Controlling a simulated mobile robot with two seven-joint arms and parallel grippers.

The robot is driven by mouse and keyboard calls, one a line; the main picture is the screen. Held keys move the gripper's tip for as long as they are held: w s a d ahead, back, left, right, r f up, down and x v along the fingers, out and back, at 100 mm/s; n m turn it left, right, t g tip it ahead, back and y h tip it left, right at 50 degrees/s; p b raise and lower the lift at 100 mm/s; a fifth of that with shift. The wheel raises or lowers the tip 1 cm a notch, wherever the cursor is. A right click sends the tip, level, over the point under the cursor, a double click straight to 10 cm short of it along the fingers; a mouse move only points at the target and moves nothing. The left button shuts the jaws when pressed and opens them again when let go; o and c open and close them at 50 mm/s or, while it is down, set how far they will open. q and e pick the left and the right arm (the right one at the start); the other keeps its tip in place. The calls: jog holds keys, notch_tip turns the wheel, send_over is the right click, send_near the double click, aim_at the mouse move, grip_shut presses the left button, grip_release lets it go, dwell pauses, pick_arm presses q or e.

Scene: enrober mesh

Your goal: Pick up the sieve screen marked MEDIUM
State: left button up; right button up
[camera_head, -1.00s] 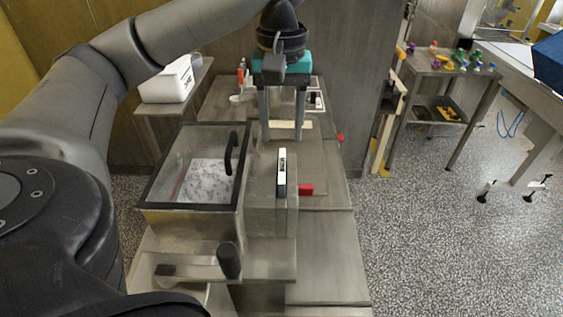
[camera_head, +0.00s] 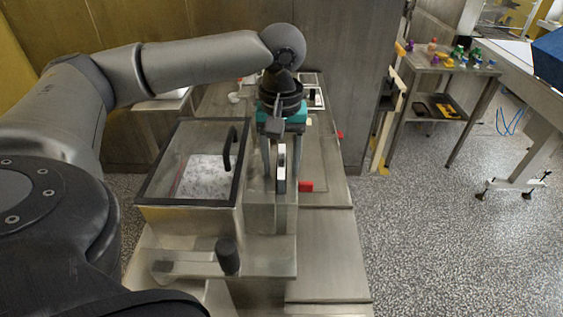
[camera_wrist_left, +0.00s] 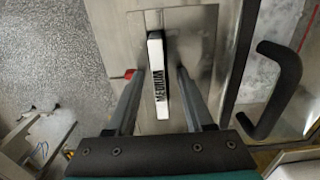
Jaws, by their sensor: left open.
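The sieve screen marked MEDIUM shows in the left wrist view (camera_wrist_left: 158,75) as a white strip with black lettering, its handle edge standing up from a steel housing. In the head view the screen (camera_head: 281,168) stands upright beside the glass-lidded box. My left gripper (camera_head: 281,185) is open above the steel housing, with its two long grey fingers on either side of the screen. In the left wrist view the fingers of the left gripper (camera_wrist_left: 156,80) straddle the strip, with gaps on both sides. My right gripper is not in view.
A glass-lidded box (camera_head: 143,200) with a black handle (camera_head: 230,150) stands left of the screen. A black knob (camera_head: 227,257) is in front. A red block (camera_head: 306,186) lies just right of the screen. A side table (camera_head: 440,68) with colourful items is at the back right.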

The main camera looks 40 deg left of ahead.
pick_arm(q)
grip_shut()
dwell(1.3)
